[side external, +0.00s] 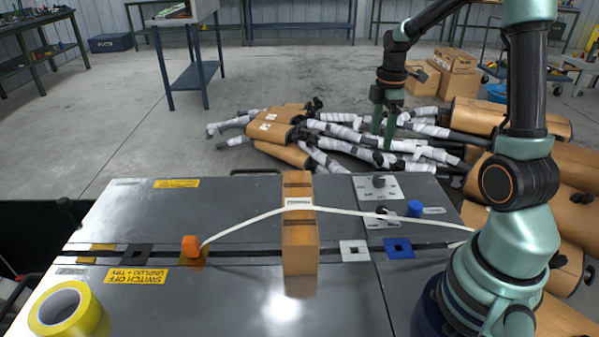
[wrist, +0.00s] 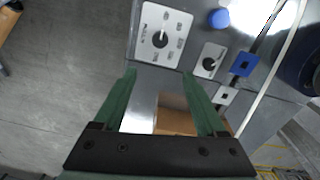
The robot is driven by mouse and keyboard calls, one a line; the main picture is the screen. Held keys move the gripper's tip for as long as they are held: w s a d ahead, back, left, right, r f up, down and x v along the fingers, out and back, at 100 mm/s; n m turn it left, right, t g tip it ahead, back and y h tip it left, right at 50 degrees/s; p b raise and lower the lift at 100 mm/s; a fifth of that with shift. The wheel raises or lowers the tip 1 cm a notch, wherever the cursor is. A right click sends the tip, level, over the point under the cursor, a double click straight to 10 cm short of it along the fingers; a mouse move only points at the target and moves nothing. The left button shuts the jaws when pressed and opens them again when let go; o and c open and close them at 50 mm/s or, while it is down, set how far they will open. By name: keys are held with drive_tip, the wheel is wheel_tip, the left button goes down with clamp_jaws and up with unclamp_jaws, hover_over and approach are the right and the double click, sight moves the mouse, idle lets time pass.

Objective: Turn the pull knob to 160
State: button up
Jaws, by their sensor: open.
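The larger white dial plate (side external: 395,190) lies at the back right of the grey bench, with a black knob (side external: 379,181) on it. In the wrist view this knob (wrist: 159,40) has a light mark pointing roughly to the picture's top; the printed values around it are too small to read surely. A second, smaller plate with a black knob (wrist: 210,64) sits beside it, nearer the front in the side view (side external: 382,211). My gripper (side external: 383,142) is open and empty, above and behind the bench's back edge. In the wrist view its fingertips (wrist: 158,74) lie short of the larger plate, apart from both knobs.
A blue cap (side external: 415,208) stands right of the knobs. A tall cardboard box (side external: 300,235) stands left of them, and a white cable (side external: 350,212) arches across it. An orange block (side external: 190,246) and yellow tape roll (side external: 68,310) are farther left. Wrapped mufflers (side external: 280,155) lie behind.

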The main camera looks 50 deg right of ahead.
sight(378, 178)
drive_tip(key=shift+n, duration=0.4)
drive_tip(key=f, duration=0.4)
drive_tip(key=d+f, duration=0.1)
drive_tip(key=f, duration=0.8)
drive_tip(key=shift+s+d+f, duration=0.2)
drive_tip(key=shift+d, duration=0.05)
clamp_jaws()
